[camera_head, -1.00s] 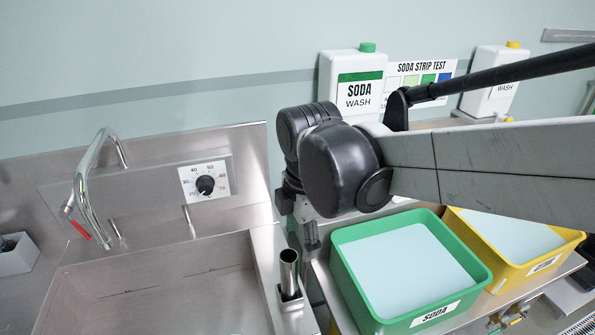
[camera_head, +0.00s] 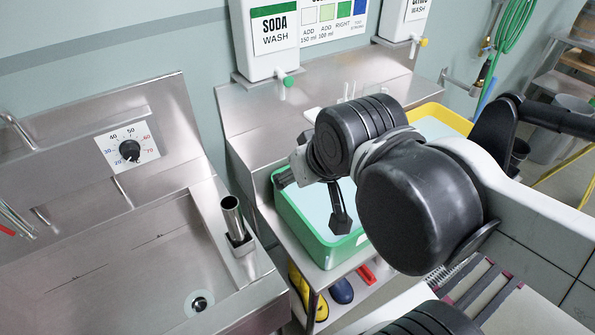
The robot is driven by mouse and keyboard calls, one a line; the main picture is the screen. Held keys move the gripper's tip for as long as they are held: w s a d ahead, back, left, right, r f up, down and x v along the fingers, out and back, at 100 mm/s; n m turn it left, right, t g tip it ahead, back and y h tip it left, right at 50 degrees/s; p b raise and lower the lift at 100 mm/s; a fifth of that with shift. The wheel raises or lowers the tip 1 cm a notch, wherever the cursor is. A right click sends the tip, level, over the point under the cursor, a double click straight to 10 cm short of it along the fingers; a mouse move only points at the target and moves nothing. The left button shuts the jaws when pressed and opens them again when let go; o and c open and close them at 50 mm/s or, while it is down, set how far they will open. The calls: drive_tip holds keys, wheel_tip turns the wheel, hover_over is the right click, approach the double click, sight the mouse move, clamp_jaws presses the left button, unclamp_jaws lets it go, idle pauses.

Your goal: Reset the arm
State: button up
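My arm comes in from the right, its large black joints in front of the green tub. My gripper (camera_head: 312,202) hangs at the left end of the arm, over the green tub (camera_head: 318,253) in the head view. Its two dark fingertips are spread apart, and I see nothing held between them. The black wrist joint hides part of the gripper's body. The green tub holds pale liquid, and the arm covers much of it. I cannot tell how high the fingertips are above the liquid.
A steel sink (camera_head: 150,270) with a temperature dial (camera_head: 128,148) is at left. A steel tube (camera_head: 232,218) stands on its right rim. A soda wash container (camera_head: 268,45) hangs behind. A yellow tub (camera_head: 440,112) is partly hidden. Boots (camera_head: 341,291) stand below. A green hose (camera_head: 515,30) hangs far right.

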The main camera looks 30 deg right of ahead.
wheel_tip(320, 180, down, 5)
drive_tip(key=b, duration=0.5)
drive_tip(key=shift+f, duration=0.1)
idle(0.8)
